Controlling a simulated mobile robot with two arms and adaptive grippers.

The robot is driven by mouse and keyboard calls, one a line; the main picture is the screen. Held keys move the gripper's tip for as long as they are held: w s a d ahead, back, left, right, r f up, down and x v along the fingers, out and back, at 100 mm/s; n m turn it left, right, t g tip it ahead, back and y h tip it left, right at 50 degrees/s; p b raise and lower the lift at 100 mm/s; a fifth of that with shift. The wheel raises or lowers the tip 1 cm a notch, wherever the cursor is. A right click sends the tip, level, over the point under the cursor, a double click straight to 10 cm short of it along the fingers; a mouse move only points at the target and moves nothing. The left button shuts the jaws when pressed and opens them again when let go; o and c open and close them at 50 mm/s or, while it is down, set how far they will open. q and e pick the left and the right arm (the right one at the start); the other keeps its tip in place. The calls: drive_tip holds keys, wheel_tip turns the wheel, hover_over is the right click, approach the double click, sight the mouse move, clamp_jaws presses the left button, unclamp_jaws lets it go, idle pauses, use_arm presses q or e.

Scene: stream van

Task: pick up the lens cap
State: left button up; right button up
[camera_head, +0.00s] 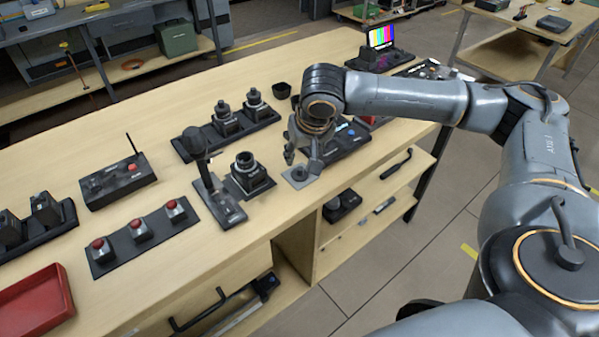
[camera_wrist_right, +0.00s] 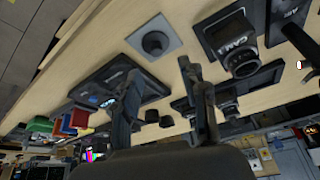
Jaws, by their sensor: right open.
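The lens cap (camera_head: 299,174) looks like a small dark round piece with a raised middle. It sits on a grey square pad (camera_head: 291,182) near the table's front edge. In the right wrist view the cap (camera_wrist_right: 155,42) lies on the pad (camera_wrist_right: 172,30), just beyond the fingertips. My right gripper (camera_head: 303,159) is above and slightly behind the cap, pointing down. Its two fingers are spread with nothing between them (camera_wrist_right: 160,68), and it does not appear to touch the cap. The gripper partly hides the cap's far side in the head view. My left gripper is not in view.
A dark control panel (camera_head: 342,143) lies close to the right of the gripper. Red-button boxes (camera_head: 140,230) and a red tray (camera_head: 35,303) are farther left.

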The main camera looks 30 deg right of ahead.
sight(301, 170)
drive_tip(key=shift+s+d+x, duration=0.1)
drive_tip(key=shift+s+x, duration=0.05)
drive_tip(key=shift+x, duration=1.55)
drive_tip(key=shift+s+d+x, duration=0.1)
drive_tip(key=shift+s+x, duration=0.05)
drive_tip(key=shift+x, duration=1.55)
drive_tip(key=shift+s+f, duration=0.1)
drive_tip(key=c, duration=0.8)
